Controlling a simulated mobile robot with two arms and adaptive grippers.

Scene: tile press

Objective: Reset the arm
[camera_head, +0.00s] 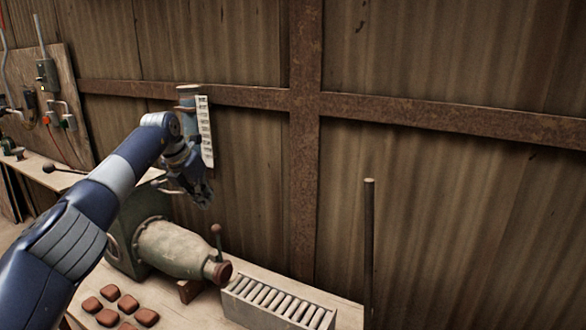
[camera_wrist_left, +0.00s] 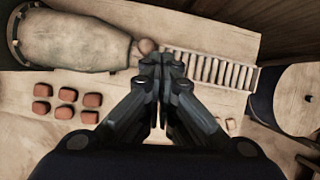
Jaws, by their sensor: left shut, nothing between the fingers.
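My left arm comes in from the left in the head view, and its gripper (camera_head: 203,196) hangs in the air above the green press (camera_head: 175,248). In the left wrist view the gripper (camera_wrist_left: 161,62) points down with its fingertips together and nothing between them. The press body (camera_wrist_left: 75,42) lies at the upper left there, apart from the fingers. My right gripper shows in neither view.
Several red-brown tiles (camera_head: 109,292) lie on the bench in front of the press. A slatted roller tray (camera_head: 278,303) stands right of the press nozzle. A thin upright post (camera_head: 369,250) rises farther right. A corrugated wall (camera_head: 440,60) closes off the back.

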